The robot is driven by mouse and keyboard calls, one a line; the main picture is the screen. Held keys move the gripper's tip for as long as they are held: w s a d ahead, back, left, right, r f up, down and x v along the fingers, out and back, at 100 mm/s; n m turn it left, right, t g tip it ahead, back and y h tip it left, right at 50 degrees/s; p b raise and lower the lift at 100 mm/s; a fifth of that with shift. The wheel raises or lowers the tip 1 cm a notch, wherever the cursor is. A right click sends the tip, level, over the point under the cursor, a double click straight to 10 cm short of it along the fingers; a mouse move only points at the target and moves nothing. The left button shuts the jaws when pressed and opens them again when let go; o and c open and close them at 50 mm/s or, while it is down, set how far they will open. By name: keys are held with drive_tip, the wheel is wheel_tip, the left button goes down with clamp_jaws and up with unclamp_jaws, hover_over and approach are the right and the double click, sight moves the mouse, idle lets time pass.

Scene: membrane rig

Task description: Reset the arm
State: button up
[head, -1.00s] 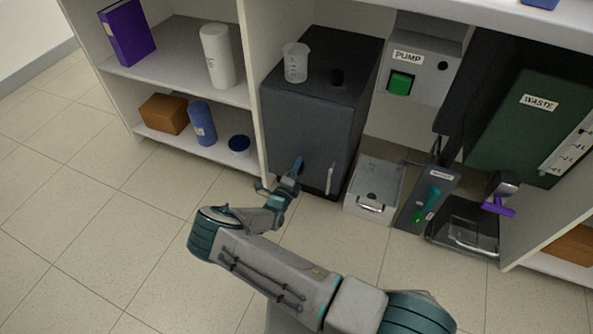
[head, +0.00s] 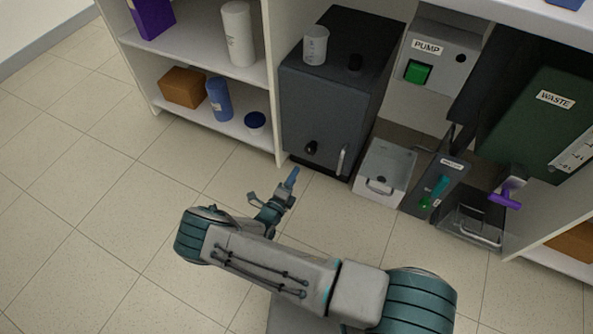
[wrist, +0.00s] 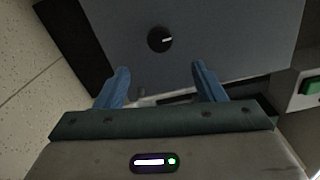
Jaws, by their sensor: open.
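My gripper (head: 272,190) is open and empty in the head view, held over the floor in front of the dark grey cabinet box (head: 328,115). In the wrist view, the two blue fingers of my gripper (wrist: 160,84) are spread apart with nothing between them. The cabinet face (wrist: 225,35) with a black knob (wrist: 160,39) lies beyond the fingertips. The knob also shows in the head view (head: 310,148), apart from my gripper. A pale upright handle (head: 342,159) is on the right of that face.
A beaker (head: 315,45) stands on the cabinet box. To its right are the pump unit (head: 440,65), a lidded grey box (head: 385,167), a switch panel (head: 436,185) and the green waste tank (head: 540,120) with a purple-handled valve (head: 505,199). Open floor (head: 90,220) lies to the left.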

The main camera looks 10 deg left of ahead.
idle(0.5)
drive_tip(key=s+d+r+m+g+h+p, duration=0.1)
drive_tip(key=d+r+m+g+p, duration=0.4)
drive_tip(key=r+m, duration=0.6)
drive_tip(key=s+d+r+m+g+h+p, duration=0.15)
drive_tip(key=d+r+m+g+p, duration=0.4)
drive_tip(key=r, duration=0.85)
drive_tip(key=d+r+m+g+h+p, duration=0.2)
drive_tip(key=d+r+m+g+p, duration=0.3)
drive_tip(key=r+m, duration=0.65)
drive_tip(key=s+d+r+m+y+p, duration=0.2)
drive_tip(key=s+r+m+p, duration=0.3)
drive_tip(key=r, duration=0.7)
drive_tip(key=s+d+r+m+t+y+p, duration=0.1)
drive_tip(key=s+d+r+m+y+p, duration=0.2)
drive_tip(key=r, duration=1)
drive_tip(key=s+d+r+m+y+p, duration=0.2)
drive_tip(key=s+r+m+y+p, duration=0.3)
drive_tip(key=s+r+m+p, duration=0.3)
drive_tip(key=s+r+m, duration=0.3)
drive_tip(key=r+m, duration=0.1)
drive_tip(key=r, duration=0.1)
drive_tip(key=shift+d+r+y, duration=0.25)
drive_tip(key=shift+d+y, duration=0.05)
drive_tip(key=shift+y, duration=0.05)
